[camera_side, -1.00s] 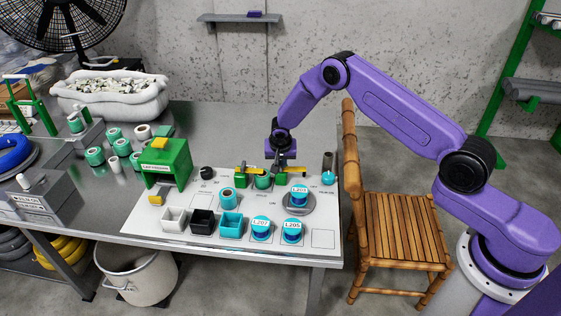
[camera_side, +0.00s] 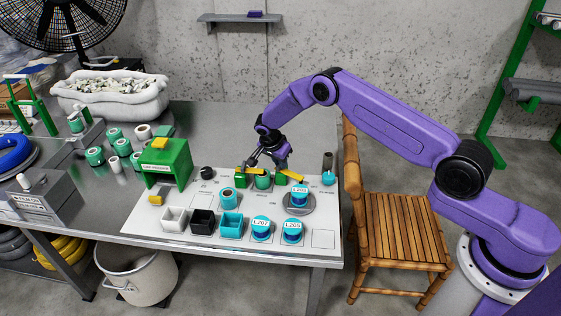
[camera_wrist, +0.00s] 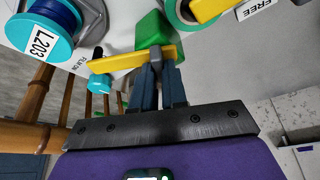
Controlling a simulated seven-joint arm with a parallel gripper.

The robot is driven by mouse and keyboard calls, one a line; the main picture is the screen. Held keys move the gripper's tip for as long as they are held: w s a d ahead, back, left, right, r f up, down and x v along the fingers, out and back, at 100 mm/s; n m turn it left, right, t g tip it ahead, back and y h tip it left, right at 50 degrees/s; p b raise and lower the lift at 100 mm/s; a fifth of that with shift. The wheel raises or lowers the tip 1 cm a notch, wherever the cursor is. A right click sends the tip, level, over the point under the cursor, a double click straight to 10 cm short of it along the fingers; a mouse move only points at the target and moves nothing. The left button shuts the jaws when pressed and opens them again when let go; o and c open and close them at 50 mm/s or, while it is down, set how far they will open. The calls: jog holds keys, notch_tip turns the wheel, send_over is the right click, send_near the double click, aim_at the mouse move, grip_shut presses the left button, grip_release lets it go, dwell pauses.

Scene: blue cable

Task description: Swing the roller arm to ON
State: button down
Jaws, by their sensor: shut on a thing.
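A yellow roller arm (camera_side: 290,176) sits over the right green block (camera_side: 280,182) on the white board. In the wrist view this yellow bar (camera_wrist: 112,62) crosses the green block (camera_wrist: 152,30). My gripper (camera_wrist: 158,66) is shut on the bar near a small dark grey knob. In the side view my gripper (camera_side: 279,166) leans down to the bar from the upper left. A second yellow bar (camera_side: 250,170) is over the left green block (camera_side: 240,181).
A green roll (camera_side: 263,182) sits between the blocks. The L203 reel (camera_side: 299,194) stands on a round grey plate in front. A teal cylinder (camera_side: 328,178) is to the right. A green housing (camera_side: 165,163) is at the left. The board's front right corner is clear.

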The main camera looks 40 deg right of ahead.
jog(key=m+g, duration=0.1)
jog(key=m, duration=0.4)
jog(key=shift+g, duration=0.4)
dwell(0.3)
jog(key=c, duration=1.2)
grip_release()
jog(key=shift+o, duration=0.2)
jog(key=shift+w, duration=0.1)
jog(key=v, duration=1.7)
jog(key=shift+a, duration=0.25)
jog(key=shift+r, duration=0.15)
